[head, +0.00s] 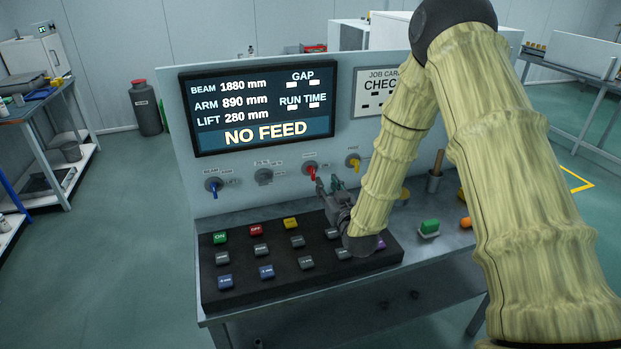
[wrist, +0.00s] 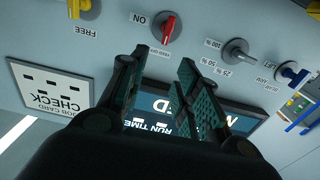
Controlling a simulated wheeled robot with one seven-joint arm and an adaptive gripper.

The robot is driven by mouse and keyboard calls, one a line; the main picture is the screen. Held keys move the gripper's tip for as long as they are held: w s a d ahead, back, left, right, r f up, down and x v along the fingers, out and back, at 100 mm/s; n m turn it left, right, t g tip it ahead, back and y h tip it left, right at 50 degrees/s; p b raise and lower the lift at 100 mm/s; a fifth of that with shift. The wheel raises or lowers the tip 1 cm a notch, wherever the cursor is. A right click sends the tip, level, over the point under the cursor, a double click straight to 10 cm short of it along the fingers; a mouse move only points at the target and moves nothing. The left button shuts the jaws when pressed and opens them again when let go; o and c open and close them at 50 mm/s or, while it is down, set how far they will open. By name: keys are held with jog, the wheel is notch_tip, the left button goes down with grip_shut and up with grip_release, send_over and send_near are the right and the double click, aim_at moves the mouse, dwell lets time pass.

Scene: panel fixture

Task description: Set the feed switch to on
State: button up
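A red-handled rotary switch (head: 311,171) is on the upright panel below the display. The display (head: 262,105) reads NO FEED. My gripper (head: 328,187) is just in front of the panel, near the red switch. In the wrist view my gripper (wrist: 158,82) has its fingers apart, with nothing held between them and the switch beyond their tips.
A blue-handled switch (head: 214,185), a grey knob (head: 264,177) and a yellow-handled switch (head: 353,161) share the panel row. A black button board (head: 290,283) lies below. A green block (head: 429,227) and an orange ball (head: 465,222) sit on the bench to the right.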

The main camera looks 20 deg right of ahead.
aim_at(314, 171)
jog(key=shift+w+f+b, duration=0.2)
jog(key=shift+f+b, duration=0.2)
jog(key=shift+f, duration=0.4)
jog(key=w+p, duration=0.1)
jog(key=w, duration=0.6)
jog(key=w+p, duration=0.1)
jog(key=w, duration=0.3)
jog(key=shift+a+p, duration=0.3)
jog(key=shift+a, duration=0.05)
